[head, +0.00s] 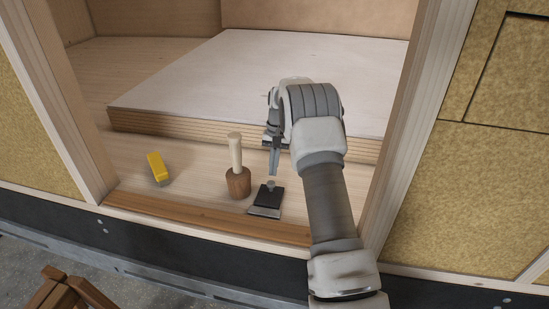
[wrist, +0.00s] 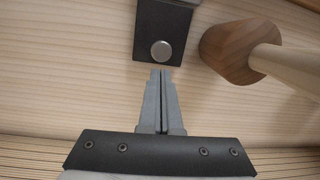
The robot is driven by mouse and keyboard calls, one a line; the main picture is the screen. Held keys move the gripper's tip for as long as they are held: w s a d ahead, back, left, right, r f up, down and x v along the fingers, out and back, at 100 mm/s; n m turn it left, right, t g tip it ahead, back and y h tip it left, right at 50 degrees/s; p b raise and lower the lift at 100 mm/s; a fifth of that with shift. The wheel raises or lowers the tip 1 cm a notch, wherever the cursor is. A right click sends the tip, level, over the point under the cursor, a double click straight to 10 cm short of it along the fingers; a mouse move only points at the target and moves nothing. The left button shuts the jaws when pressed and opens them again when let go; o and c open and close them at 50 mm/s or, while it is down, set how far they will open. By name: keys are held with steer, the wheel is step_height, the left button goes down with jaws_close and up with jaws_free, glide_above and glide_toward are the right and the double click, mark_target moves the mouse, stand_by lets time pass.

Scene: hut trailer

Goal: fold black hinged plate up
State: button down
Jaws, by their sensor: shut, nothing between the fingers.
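The black hinged plate (head: 270,196) lies flat on the wooden ledge, with a lighter metal strip along its front edge. A round metal knob stands on the plate. In the wrist view the plate (wrist: 165,25) is at the top centre, with the knob (wrist: 161,51) near its lower edge. My gripper (head: 273,174) is just behind the knob, pointing down. In the wrist view my gripper (wrist: 161,74) has its two fingers together and empty, with the tips close to the knob. I cannot tell whether they touch it.
A wooden mallet (head: 238,182) stands head-down just left of the plate and close to my gripper. A yellow block (head: 157,167) lies farther left. A raised pale board (head: 260,75) is behind. Timber posts (head: 425,110) frame the opening.

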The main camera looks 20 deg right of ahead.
mark_target(270, 192)
steer(key=shift+s+a+f, duration=0.1)
steer(key=shift+a+f, duration=0.05)
steer(key=shift+f, duration=0.8)
steer(key=shift+s+a+f, duration=0.1)
steer(key=shift+a+f, duration=0.05)
steer(key=shift+f, duration=0.8)
steer(key=shift+r, duration=0.1)
